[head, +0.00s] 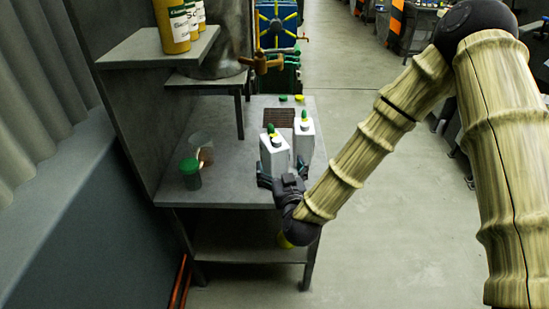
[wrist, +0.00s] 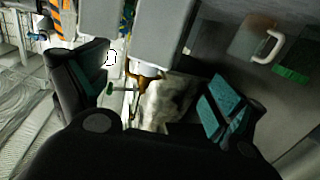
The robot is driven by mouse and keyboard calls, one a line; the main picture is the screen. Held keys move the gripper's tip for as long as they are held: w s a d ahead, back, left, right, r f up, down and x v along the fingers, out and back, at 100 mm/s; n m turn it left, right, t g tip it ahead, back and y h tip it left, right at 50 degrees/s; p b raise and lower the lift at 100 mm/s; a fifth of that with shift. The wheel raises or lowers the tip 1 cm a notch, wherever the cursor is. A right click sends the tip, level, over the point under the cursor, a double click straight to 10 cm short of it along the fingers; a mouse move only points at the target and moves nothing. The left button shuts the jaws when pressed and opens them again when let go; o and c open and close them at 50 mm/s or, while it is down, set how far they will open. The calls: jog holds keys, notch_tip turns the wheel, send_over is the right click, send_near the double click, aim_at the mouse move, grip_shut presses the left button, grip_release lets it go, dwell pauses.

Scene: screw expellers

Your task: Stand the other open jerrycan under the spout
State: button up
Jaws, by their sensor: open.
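Two white jerrycans stand upright on the grey table, a front one (head: 274,157) and one behind it to the right (head: 304,141). Both show green and some yellow at the top; I cannot tell which mouths are open. My gripper (head: 284,180) is open at the near side of the front jerrycan. In the wrist view my gripper (wrist: 155,95) has its fingers wide apart, with a pale can body (wrist: 164,35) ahead between them; contact is not clear.
A dark grate (head: 279,117) lies on the table (head: 230,190) behind the cans. Loose green (head: 284,98) and yellow (head: 299,98) caps lie farther back. A clear beaker (head: 202,144) and a green-lidded jar (head: 190,175) stand left. Yellow bottles (head: 173,28) stand on a shelf.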

aim_at(274, 138)
jog(key=shift+t, duration=0.4)
jog(key=w+r, duration=0.1)
jog(key=w, duration=0.2)
jog(key=w+a+r, duration=0.1)
jog(key=w, duration=0.1)
jog(key=shift+w+a+r+p, duration=0.1)
jog(key=shift+w+r+p, duration=0.2)
jog(key=shift+p, duration=0.1)
jog(key=shift+d+p+x, duration=0.2)
jog(key=shift+p+x, duration=0.4)
jog(key=shift+x, duration=2.45)
jog(key=shift+r, duration=0.1)
grip_shut()
